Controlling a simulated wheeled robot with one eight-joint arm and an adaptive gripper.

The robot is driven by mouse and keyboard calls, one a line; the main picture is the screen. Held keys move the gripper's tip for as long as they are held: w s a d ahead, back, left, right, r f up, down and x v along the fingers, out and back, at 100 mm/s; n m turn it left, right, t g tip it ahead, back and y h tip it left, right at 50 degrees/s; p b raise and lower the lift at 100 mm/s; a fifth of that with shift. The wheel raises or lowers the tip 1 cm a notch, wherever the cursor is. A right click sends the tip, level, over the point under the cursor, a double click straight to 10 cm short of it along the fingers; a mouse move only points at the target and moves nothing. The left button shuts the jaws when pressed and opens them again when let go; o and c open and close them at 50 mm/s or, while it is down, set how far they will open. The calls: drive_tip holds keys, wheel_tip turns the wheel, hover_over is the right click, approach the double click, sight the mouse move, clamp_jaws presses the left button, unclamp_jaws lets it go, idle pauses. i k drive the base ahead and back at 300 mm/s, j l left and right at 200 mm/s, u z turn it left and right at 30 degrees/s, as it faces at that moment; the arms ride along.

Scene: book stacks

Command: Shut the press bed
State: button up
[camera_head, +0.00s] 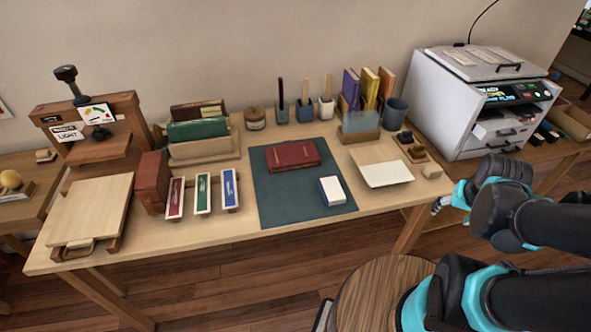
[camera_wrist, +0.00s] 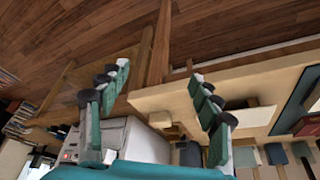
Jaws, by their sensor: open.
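The wooden book press (camera_head: 95,125) stands at the left end of the table, with a dark screw handle on top. Its pale press bed (camera_head: 92,208) is slid out toward the front, with a handle (camera_head: 75,249) at its near edge. My gripper (camera_head: 440,205) is at the right, beyond the table's right front corner and far from the press. In the wrist view my gripper (camera_wrist: 160,72) has its fingers spread, with nothing between them. The press is not seen in the wrist view.
A brown block (camera_head: 152,182) and colored strips on a rack (camera_head: 203,196) stand right of the bed. A red book (camera_head: 293,155) and a white box (camera_head: 331,191) lie on a green mat (camera_head: 270,205). A round stool (camera_head: 375,290) stands in front. A white machine (camera_head: 440,105) is at right.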

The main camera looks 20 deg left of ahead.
sight(94, 209)
drive_tip(key=j+u, duration=0.1)
drive_tip(key=u, duration=2.9)
